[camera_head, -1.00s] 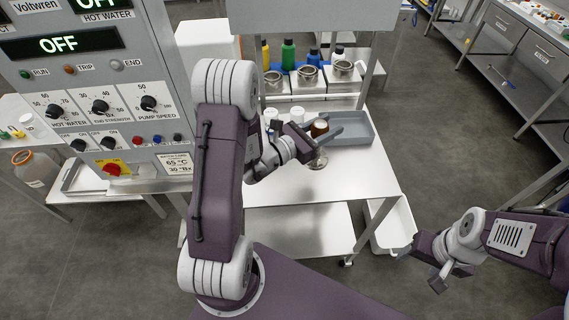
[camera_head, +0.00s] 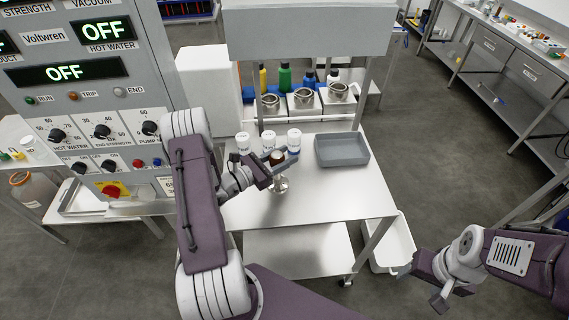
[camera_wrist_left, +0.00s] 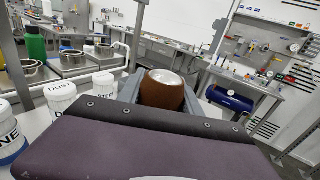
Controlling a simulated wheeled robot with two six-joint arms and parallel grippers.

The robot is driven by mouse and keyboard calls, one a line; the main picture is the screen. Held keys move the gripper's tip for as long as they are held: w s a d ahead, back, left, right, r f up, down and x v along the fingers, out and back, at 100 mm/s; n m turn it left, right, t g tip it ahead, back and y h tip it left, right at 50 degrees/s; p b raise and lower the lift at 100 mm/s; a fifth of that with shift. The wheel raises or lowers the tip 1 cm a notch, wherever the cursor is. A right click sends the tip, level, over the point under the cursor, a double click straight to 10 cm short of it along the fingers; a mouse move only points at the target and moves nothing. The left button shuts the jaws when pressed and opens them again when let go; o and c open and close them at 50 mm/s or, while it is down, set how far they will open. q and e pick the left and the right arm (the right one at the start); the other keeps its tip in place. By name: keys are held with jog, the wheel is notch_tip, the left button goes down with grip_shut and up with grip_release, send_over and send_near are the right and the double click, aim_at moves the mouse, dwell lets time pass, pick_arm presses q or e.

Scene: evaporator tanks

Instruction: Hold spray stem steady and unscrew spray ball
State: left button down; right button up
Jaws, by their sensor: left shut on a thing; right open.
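My left gripper (camera_head: 281,162) is shut on a brown, rounded piece with a pale top (camera_head: 277,155), above the front part of the steel table. A shiny steel part (camera_head: 280,186) shows directly below it; I cannot tell whether it touches the tabletop. In the left wrist view the brown piece (camera_wrist_left: 162,92) sits upright between the fingers, with a silvery round top. I cannot tell whether it is the spray ball or part of the stem. My right gripper (camera_head: 424,284) is open and empty, low at the right, away from the table.
White lidded tubs (camera_head: 268,141) stand behind the gripper. A grey tray (camera_head: 342,150) lies at the table's right. Steel pots (camera_head: 304,97) and coloured bottles (camera_head: 284,77) stand at the back. A control cabinet (camera_head: 90,110) is at left. The table's right front is clear.

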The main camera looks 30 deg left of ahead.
aim_at(285, 179)
pick_arm(q)
notch_tip(285, 179, down, 3)
jog(key=shift+d+r+p, duration=0.1)
jog(key=shift+d+p, duration=0.05)
jog(key=shift+p, duration=0.2)
jog(key=shift+f, duration=0.7)
jog(key=c, duration=0.8)
grip_release()
